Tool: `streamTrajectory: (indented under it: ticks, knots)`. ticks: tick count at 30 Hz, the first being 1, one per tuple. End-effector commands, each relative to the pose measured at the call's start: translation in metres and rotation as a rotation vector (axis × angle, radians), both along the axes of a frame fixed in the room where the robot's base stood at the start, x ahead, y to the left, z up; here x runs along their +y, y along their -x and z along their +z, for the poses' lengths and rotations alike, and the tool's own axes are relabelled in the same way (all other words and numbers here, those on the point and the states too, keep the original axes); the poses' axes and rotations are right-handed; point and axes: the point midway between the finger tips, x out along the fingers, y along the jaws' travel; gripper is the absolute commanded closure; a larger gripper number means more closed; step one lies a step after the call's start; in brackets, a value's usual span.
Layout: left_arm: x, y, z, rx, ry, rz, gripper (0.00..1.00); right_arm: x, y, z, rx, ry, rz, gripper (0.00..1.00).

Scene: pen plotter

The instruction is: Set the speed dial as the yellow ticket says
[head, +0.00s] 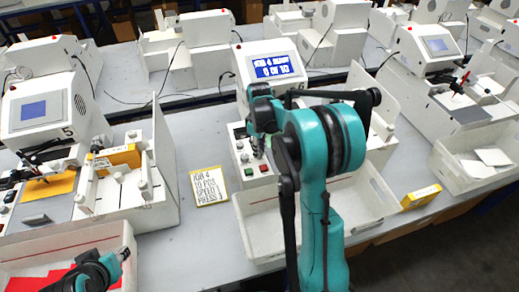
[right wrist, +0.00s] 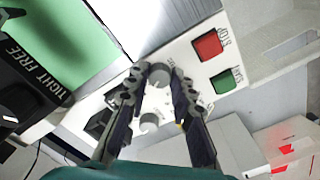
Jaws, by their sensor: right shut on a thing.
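The yellow ticket (head: 208,186) lies on the table in the head view and reads JOB 4, 10 PCS, SPEED and PRESS 3; the speed figure is unclear. My right gripper (right wrist: 159,75) is shut on a round grey dial (right wrist: 158,71) on the white control panel, one finger on each side. Its label is partly hidden, so I cannot read its name or setting. A second grey knob (right wrist: 151,122) sits between the fingers, nearer the wrist. In the head view my right arm hides the gripped dial. My left gripper (head: 124,254) is at the lower left, its jaws unclear.
A red STOP button (right wrist: 208,45) and a green START button (right wrist: 227,80) lie close to the right finger. The blue screen (head: 275,66) reads JOB 4 READY, 0 OF 10. A white bin (head: 262,238) stands in front; similar machines stand around.

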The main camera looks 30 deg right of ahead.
Motion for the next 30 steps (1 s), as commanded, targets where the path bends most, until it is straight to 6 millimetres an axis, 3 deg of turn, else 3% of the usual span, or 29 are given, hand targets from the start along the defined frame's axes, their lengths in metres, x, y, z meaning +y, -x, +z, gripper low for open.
streamTrajectory:
  ticks: [7, 8, 9, 20, 23, 30]
  knots:
    - [0.0, 0.0, 0.0, 0.0, 0.0, 0.0, 0.66, 0.0, 0.0, 0.0, -0.001, 0.0, -0.001, 1.0]
    - [0.0, 0.0, 0.0, 0.0, 0.0, 0.0, 0.66, 0.0, 0.0, 0.0, -0.001, 0.0, -0.001, 0.72]
    - [0.0, 0.0, 0.0, 0.0, 0.0, 0.0, 0.66, 0.0, 0.0, 0.0, -0.001, 0.0, -0.001, 0.68]
    - [0.0, 0.0, 0.0, 0.0, 0.0, 0.0, 0.66, 0.0, 0.0, 0.005, -0.001, 0.001, -0.001, 0.68]
    - [0.0, 0.0, 0.0, 0.0, 0.0, 0.0, 0.66, 0.0, 0.0, 0.019, -0.001, 0.001, -0.001, 0.68]
    - [0.0, 0.0, 0.0, 0.0, 0.0, 0.0, 0.66, 0.0, 0.0, 0.072, -0.001, 0.001, -0.001, 0.68]
